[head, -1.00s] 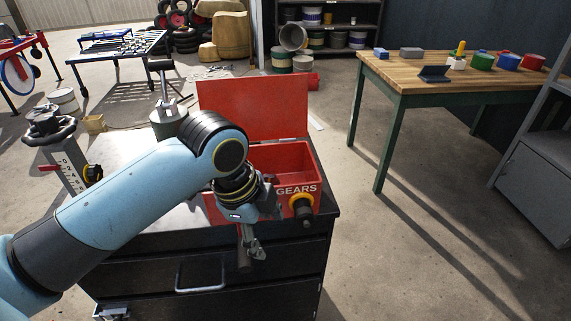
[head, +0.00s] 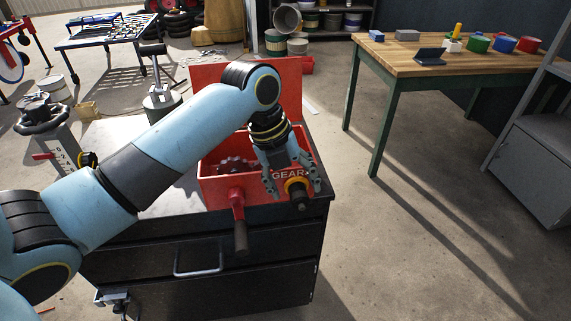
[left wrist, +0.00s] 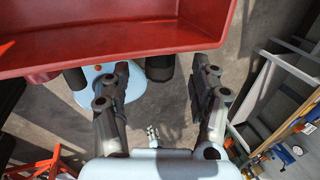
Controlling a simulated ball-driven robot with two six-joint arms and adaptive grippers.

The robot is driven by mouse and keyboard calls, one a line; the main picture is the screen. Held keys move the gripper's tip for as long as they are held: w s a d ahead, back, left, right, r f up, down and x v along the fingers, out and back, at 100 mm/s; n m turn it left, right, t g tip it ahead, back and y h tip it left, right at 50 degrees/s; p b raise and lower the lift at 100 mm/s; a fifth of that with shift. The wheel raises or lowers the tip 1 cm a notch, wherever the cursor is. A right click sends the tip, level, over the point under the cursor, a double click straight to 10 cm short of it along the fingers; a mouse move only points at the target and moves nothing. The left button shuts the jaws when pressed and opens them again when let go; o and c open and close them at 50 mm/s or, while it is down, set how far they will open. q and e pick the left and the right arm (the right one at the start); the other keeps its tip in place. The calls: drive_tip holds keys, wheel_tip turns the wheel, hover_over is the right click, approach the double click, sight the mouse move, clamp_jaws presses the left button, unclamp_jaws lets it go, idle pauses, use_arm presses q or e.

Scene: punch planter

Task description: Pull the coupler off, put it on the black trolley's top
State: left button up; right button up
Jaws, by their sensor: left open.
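The coupler (head: 297,194), a yellow-orange ring with a dark end, sits on the front of the red GEARS box (head: 215,190), at its right side. My left gripper (head: 293,190) is open, with its fingers on either side of the coupler; I cannot tell whether they touch it. In the left wrist view the open fingers (left wrist: 163,100) point at the box front, and a dark stub (left wrist: 160,68) shows between them, probably the coupler's end. The black trolley's top (head: 175,202) carries the box and has bare room left of it. My right gripper is not visible.
A red crank with a dark handle (head: 240,238) sticks out of the box front, left of the coupler. The box's red lid (head: 293,82) stands open behind. Dark gears (head: 236,163) show inside. A wooden table (head: 400,52) stands to the right.

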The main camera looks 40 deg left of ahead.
use_arm(q)
drive_tip(key=shift+x, duration=1.45)
drive_tip(key=shift+c, duration=0.4)
drive_tip(key=shift+d, duration=0.1)
clamp_jaws()
